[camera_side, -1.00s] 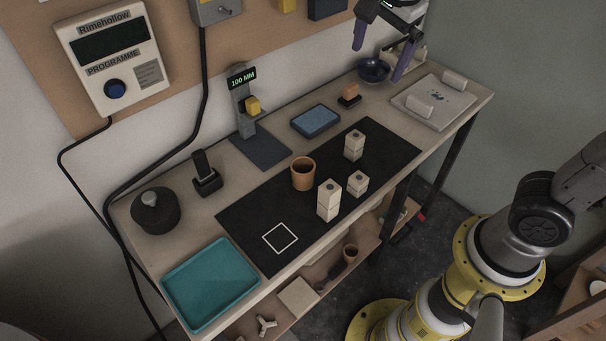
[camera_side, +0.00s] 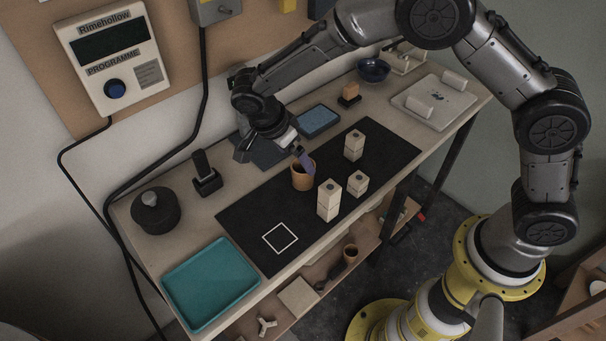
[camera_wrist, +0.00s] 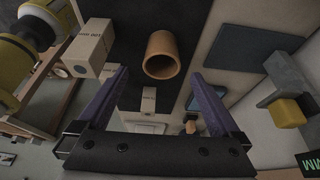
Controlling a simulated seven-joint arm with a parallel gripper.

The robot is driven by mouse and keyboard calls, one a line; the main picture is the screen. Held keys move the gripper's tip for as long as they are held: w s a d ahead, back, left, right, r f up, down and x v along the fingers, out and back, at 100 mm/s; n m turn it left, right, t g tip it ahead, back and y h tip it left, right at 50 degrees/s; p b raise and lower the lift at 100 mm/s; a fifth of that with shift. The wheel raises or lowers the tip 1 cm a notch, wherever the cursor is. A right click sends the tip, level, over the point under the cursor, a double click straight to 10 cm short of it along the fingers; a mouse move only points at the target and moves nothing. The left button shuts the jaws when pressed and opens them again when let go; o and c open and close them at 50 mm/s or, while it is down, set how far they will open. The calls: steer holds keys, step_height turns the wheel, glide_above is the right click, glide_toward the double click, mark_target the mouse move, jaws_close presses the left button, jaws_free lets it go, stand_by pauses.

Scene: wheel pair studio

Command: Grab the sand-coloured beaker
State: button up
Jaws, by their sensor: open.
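The beaker (camera_side: 302,178), an orange-tan cup with an open top, stands upright on the black mat (camera_side: 245,222) in the side view. In the wrist view the beaker (camera_wrist: 152,66) lies just beyond the fingertips, roughly centred between them. My gripper (camera_side: 274,158) is open and empty, with purple fingers. In the side view one finger overlaps the beaker's rim; whether it touches cannot be told. The wrist view shows both fingers of my gripper (camera_wrist: 158,75) spread apart, with nothing between them.
A blue pad (camera_side: 318,120) lies behind. A teal tray (camera_side: 210,285) is front left. The mat around the white square (camera_side: 280,238) is clear.

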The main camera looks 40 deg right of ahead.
mark_target(303, 172)
steer(key=shift+a+x, duration=0.15)
steer(key=shift+x, duration=2.05)
steer(key=shift+a+x, duration=0.1)
steer(key=shift+x, duration=2.1)
steer(key=shift+w+f, duration=0.1)
steer(key=shift+w, duration=0.05)
steer(key=c, duration=1.5)
